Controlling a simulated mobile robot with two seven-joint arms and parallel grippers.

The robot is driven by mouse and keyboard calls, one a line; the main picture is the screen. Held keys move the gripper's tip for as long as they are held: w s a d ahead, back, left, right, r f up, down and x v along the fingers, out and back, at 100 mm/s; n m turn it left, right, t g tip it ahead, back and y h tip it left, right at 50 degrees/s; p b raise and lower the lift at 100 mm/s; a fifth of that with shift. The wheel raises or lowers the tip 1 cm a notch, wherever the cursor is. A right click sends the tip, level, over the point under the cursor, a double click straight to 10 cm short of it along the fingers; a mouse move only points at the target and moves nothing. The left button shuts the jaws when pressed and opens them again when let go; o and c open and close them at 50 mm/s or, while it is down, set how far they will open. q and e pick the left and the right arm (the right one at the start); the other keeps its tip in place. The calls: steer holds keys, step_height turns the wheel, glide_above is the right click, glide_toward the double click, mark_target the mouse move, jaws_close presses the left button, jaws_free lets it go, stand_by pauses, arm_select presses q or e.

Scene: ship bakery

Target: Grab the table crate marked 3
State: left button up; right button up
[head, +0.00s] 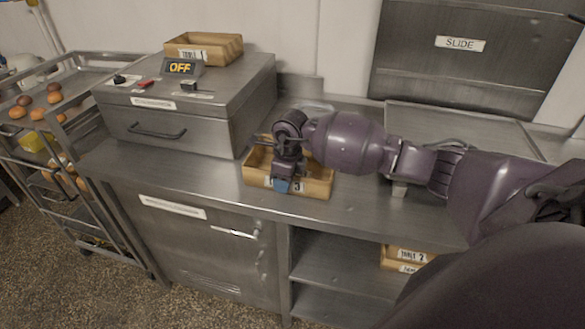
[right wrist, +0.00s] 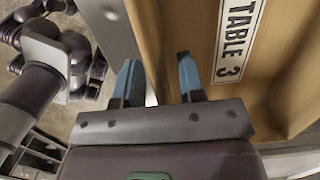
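The wooden crate marked TABLE 3 (head: 318,186) stands on the steel counter, at the middle of the head view. Its label is partly covered by my right gripper (head: 284,182), which points down at the crate's front wall. In the right wrist view the crate (right wrist: 193,25) and its full label fill the upper right. There my right gripper (right wrist: 157,72) shows two blue-tipped fingers spread apart, with the crate's edge running between them. I cannot tell whether either finger touches the wood. My left gripper is not in view.
A TABLE 1 crate (head: 225,47) sits on the steel box with the OFF display (head: 181,68), left of crate 3. A TABLE 2 crate (head: 394,252) is on the shelf below. A bun trolley (head: 88,62) stands left. Counter left of crate 3's front (head: 200,178) is clear.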

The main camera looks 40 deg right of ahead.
jaws_close()
